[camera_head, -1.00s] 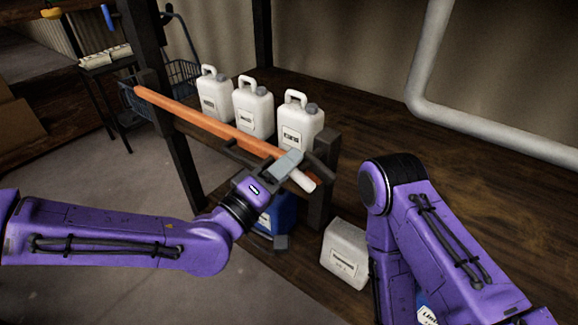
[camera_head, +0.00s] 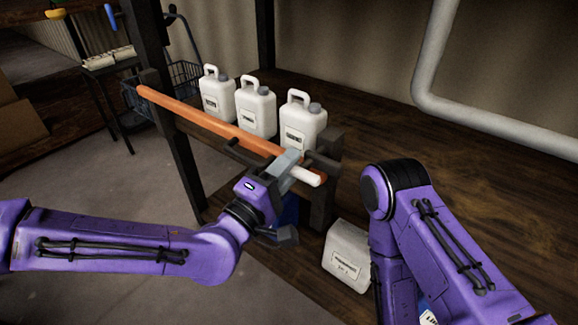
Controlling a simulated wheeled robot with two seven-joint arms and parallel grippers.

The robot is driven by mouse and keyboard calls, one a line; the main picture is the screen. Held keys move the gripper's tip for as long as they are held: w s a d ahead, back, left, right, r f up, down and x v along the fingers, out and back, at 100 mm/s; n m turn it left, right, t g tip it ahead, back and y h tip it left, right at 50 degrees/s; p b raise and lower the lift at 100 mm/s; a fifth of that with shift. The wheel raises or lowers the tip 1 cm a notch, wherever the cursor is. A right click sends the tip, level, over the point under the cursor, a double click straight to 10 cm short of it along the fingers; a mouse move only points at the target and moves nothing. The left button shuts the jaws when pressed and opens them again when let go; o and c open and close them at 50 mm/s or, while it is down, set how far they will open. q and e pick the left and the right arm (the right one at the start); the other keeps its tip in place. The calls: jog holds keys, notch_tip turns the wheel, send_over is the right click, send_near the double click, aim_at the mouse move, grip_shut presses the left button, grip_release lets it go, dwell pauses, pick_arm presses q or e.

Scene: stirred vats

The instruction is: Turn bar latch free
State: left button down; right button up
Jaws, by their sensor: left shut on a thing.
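The bar latch (camera_head: 215,123) is a long orange bar with a white end (camera_head: 307,177). It runs across the front of a dark frame, from the post at the left to the post at the right. My left gripper (camera_head: 284,168) is shut on the bar near its white end; its grey fingers hide part of the bar there. My right arm (camera_head: 430,240) comes in at the lower right, and its gripper is out of the picture.
Three white jugs (camera_head: 256,108) stand behind the bar on the dark wooden floor. A white container (camera_head: 347,256) sits beside my right arm. A blue container (camera_head: 290,209) is partly hidden below my left gripper. A wire basket (camera_head: 185,75) and a grey pipe (camera_head: 425,70) are farther back.

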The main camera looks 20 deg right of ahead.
pick_arm(q)
jog(key=shift+f, duration=0.1)
jog(key=c, duration=1)
grip_release()
jog(key=shift+c, duration=0.2)
jog(key=b+v, duration=0.2)
jog(key=v, duration=0.8)
jog(key=shift+s+a, duration=0.2)
